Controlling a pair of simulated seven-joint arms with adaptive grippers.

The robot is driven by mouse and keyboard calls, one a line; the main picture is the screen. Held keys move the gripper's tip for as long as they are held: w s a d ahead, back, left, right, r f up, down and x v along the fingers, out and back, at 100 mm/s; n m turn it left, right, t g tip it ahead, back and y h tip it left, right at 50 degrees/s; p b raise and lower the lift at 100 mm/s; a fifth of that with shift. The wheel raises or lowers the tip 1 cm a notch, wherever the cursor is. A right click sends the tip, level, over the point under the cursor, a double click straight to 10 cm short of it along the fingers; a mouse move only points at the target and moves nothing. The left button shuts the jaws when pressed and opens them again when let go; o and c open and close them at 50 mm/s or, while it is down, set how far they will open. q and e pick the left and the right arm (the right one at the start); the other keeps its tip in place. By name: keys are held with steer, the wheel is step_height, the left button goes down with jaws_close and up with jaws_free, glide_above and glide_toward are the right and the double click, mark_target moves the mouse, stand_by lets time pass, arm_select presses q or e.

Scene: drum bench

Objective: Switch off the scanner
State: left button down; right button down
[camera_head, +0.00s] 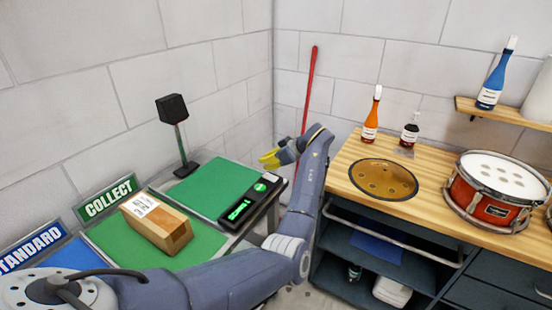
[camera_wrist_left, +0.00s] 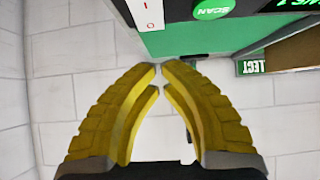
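The scanner (camera_head: 245,202) is a black box with a lit green display, on the right end of the green-topped bench. Its round green SCAN button (camera_wrist_left: 213,7) and a white rocker switch (camera_wrist_left: 149,14) with red I and O marks show at the top of the left wrist view. My left gripper (camera_head: 268,158) has yellow fingers and hangs above and behind the scanner, apart from it. In the left wrist view its fingertips (camera_wrist_left: 160,68) meet with nothing between them. My right gripper is not in view.
A cardboard box (camera_head: 157,223) with a label lies on the green mat by the COLLECT sign (camera_head: 108,198). A black stand (camera_head: 180,145) rises behind. At right, a wooden counter holds bottles, a bronze disc (camera_head: 384,179) and a red drum (camera_head: 492,195).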

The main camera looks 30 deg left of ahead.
mark_target(266, 176)
arm_select(q)
step_height(266, 176, down, 2)
steer(key=shift+a+f, duration=0.1)
steer(key=shift+f, duration=0.85)
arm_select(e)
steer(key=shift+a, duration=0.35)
arm_select(q)
steer(key=shift+a, duration=0.15)
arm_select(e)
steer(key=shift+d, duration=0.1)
